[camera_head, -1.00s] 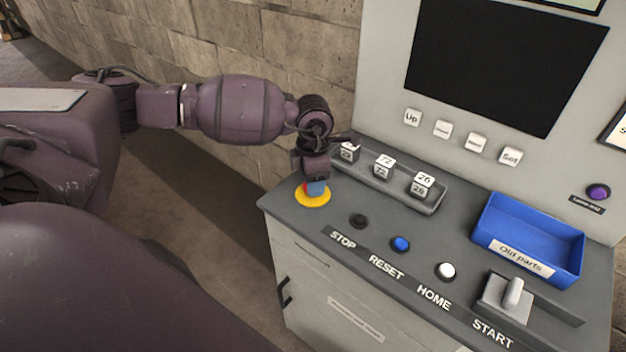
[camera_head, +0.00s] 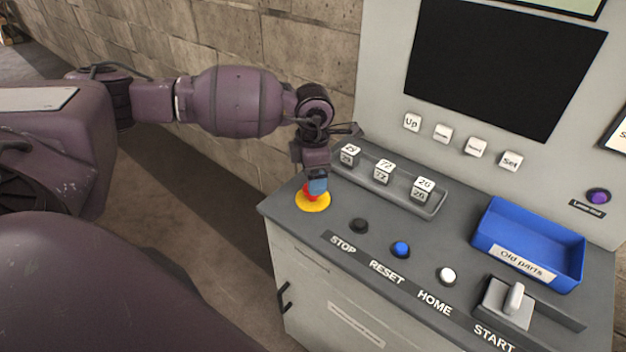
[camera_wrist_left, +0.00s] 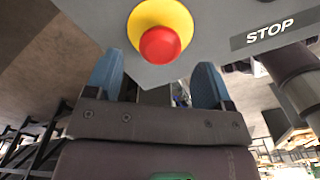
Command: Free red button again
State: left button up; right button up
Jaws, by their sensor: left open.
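The red button (camera_head: 309,192) sits on a round yellow base (camera_head: 313,204) at the left front corner of the console top. My left gripper (camera_head: 317,187) is directly above and behind it in the head view, its blue fingertips hiding part of the button. In the left wrist view the red button (camera_wrist_left: 160,45) on its yellow base (camera_wrist_left: 177,16) lies beyond the fingertips. The blue fingers of my left gripper (camera_wrist_left: 157,82) are spread apart with nothing between them. Whether a fingertip touches the button cannot be told. My right gripper is not in view.
Black (camera_head: 359,226), blue (camera_head: 400,249) and white (camera_head: 446,275) buttons line the console front. A tray (camera_head: 428,207) with numbered cubes stands behind them. A blue bin (camera_head: 490,252) and a lever switch (camera_head: 513,297) are at the right. A stone wall (camera_head: 300,50) rises behind.

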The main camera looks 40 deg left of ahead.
pick_arm(q)
notch_tip(320, 180, up, 8)
jog(key=shift+r, duration=0.2)
dwell(0.6)
